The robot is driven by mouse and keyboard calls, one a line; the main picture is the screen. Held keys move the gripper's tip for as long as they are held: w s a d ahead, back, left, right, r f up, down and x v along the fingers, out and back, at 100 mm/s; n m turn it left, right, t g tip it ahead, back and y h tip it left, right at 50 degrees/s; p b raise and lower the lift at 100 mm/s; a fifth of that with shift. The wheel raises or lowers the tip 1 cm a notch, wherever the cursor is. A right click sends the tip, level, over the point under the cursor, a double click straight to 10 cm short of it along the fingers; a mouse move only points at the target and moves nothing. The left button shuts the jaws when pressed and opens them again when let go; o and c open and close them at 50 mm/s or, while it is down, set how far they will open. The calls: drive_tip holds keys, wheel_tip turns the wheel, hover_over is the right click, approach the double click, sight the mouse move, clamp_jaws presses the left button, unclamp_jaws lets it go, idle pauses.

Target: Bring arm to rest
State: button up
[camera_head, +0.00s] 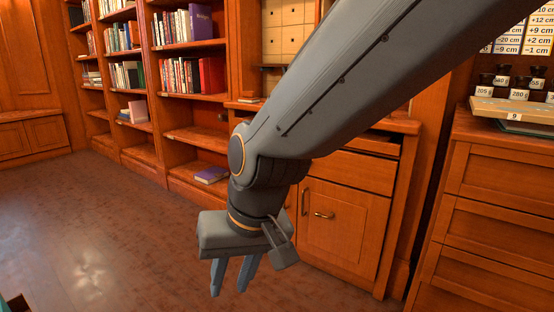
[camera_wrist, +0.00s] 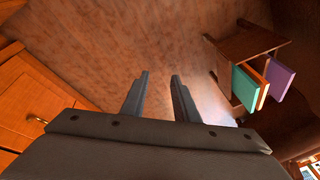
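My arm reaches down from the top right across the middle of the head view. My gripper (camera_head: 232,277) hangs at its end with the fingers pointing down toward the floor. In the wrist view, my gripper (camera_wrist: 160,85) shows two fingers with a gap between them. Nothing is between the fingers, so it is open and empty. It is in the air and touches nothing that I can see. The arm hides part of the wooden cabinet (camera_head: 345,225) behind it.
Bookshelves (camera_head: 165,70) line the back left, with a purple book (camera_head: 211,175) on a low shelf. A drawer chest (camera_head: 495,205) with labelled jars (camera_head: 519,92) stands at the right. The wrist view shows a wooden stand (camera_wrist: 228,50) with coloured books (camera_wrist: 246,88).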

drive_tip(key=s+d+n+g+h+p, duration=0.1)
drive_tip(key=s+d+n+g, duration=0.1)
drive_tip(key=s+d, duration=0.65)
drive_tip(key=d+r+m+p, duration=0.2)
drive_tip(key=d+r+p, duration=0.4)
drive_tip(key=r+p, duration=0.3)
drive_tip(key=s+d+r+m+h+p, duration=0.1)
drive_tip(key=d+r+m+p, duration=0.1)
drive_tip(key=d+r+p, duration=0.4)
drive_tip(key=d+r+m+h+p, duration=0.1)
drive_tip(key=d+r+p, duration=0.5)
drive_tip(key=r+p, duration=0.8)
drive_tip(key=m+p, duration=0.1)
drive_tip(key=p, duration=0.7)
drive_tip(key=shift+s+d, duration=0.25)
drive_tip(key=shift+d, duration=0.05)
